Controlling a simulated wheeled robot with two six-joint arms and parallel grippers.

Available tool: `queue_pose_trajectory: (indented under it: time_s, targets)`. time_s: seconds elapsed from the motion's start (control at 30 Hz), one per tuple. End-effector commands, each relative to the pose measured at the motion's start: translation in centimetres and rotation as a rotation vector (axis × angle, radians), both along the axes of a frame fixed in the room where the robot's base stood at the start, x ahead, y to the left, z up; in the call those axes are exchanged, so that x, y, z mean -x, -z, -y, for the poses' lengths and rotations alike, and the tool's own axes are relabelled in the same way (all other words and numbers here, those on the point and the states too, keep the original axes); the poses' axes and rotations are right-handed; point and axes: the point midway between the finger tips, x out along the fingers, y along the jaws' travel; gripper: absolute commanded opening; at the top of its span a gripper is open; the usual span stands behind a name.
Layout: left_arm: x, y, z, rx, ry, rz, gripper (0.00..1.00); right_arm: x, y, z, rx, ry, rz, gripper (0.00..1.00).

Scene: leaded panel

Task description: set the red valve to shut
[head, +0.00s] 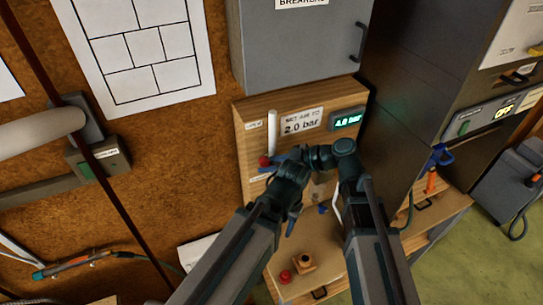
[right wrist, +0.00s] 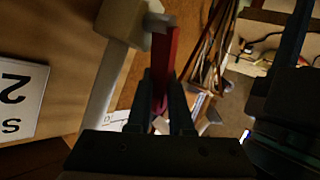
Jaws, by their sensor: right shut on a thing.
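The red valve (head: 264,161) sits low on a white upright pipe (head: 272,130) on the wooden board. Only a small red part shows in the head view, beside my right gripper (head: 276,160). In the right wrist view the valve's red lever (right wrist: 162,62) runs from the pale fitting down between the two dark fingers of my right gripper (right wrist: 160,105), which are shut on it. The lever's exact angle to the pipe is hard to tell. A small label (head: 254,124) is left of the pipe, and another is partly hidden below the valve.
The board holds a "2.0 bar" sign (head: 302,121) and a green display (head: 347,119) reading 4.0 bar. A grey cabinet (head: 300,50) hangs above. Dark equipment (head: 410,80) stands at the right. A small wooden block (head: 304,261) and a red knob (head: 285,276) lie below.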

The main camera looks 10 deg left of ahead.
Motion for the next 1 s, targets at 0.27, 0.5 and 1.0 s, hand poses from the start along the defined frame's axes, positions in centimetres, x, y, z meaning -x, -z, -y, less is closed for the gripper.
queue_pose_trajectory:
  time_s: [0.27,0.5,1.0]
  targets:
    - [0.02,-1.12,0.02,0.001,-0.007,0.000,0.50,0.37,0.26,-0.36,0.073,-0.001,0.046,0.00]
    - [0.01,-1.20,0.02,0.001,-0.008,0.001,0.50,0.34,0.42,-0.41,0.087,-0.001,0.056,0.00]
    - [0.01,-1.20,0.02,0.001,-0.008,0.001,0.50,0.32,0.39,-0.41,0.085,0.000,0.055,0.32]
